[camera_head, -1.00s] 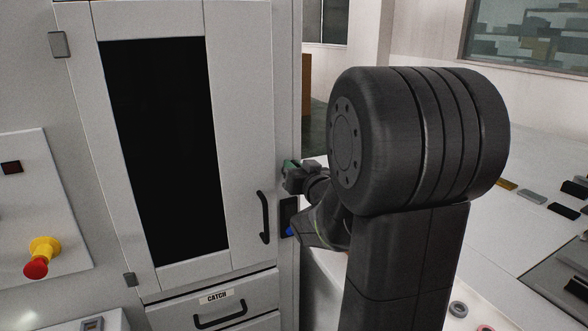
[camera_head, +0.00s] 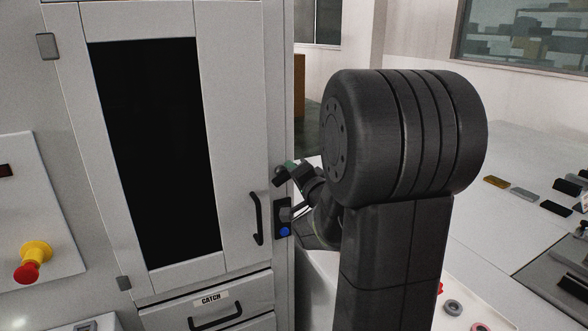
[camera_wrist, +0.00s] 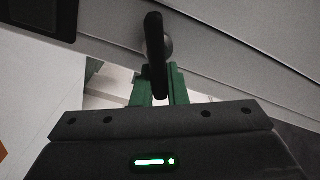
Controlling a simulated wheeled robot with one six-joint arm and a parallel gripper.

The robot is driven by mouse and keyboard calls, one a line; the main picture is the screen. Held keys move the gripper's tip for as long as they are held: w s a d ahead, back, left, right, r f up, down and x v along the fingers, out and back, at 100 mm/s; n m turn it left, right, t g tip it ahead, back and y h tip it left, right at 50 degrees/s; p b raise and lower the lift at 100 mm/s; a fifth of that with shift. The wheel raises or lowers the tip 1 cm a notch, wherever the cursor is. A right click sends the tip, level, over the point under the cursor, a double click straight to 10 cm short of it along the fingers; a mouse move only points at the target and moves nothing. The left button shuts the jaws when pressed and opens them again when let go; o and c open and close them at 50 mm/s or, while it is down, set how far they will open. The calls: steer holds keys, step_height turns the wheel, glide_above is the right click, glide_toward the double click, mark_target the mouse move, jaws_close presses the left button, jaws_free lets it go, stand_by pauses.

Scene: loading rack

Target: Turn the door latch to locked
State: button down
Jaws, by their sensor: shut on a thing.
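The door latch shows in the wrist view as a dark lever (camera_wrist: 156,50) on a round hub, set on the pale machine face. The lever stands upright in that picture. My gripper (camera_wrist: 160,85) has green fingers, one on each side of the lever's near end, shut on it. In the head view my gripper (camera_head: 288,170) is at the right edge of the tall grey door (camera_head: 247,120), above the black handle. The latch is mostly hidden there by my gripper and cannot be clearly told from it. The door looks closed.
A dark plate with a blue button (camera_head: 284,231) sits just below my gripper. A black door handle (camera_head: 257,218) is to its left. A drawer marked CATCH (camera_head: 240,300) is below. A red and yellow stop button (camera_head: 32,262) is at far left.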

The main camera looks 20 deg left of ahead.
steer(key=m, duration=0.1)
steer(key=f+m, duration=0.1)
steer(key=m, duration=0.2)
steer(key=shift+s+f+m+p, duration=0.1)
steer(key=shift+f+m+p, duration=0.2)
steer(key=shift+f, duration=0.05)
steer(key=shift+a, duration=0.1)
stand_by(0.3)
steer(key=c, duration=1.5)
jaws_free()
steer(key=shift+o, duration=0.3)
steer(key=shift+s+a+r, duration=0.2)
steer(key=shift+s+a, duration=0.05)
steer(key=shift+w, duration=0.1)
steer(key=shift+d, duration=0.15)
steer(key=shift+s+d, duration=0.3)
steer(key=shift+d, duration=0.15)
steer(key=b+v, duration=0.2)
steer(key=v, duration=1)
steer(key=shift+s+d, duration=0.2)
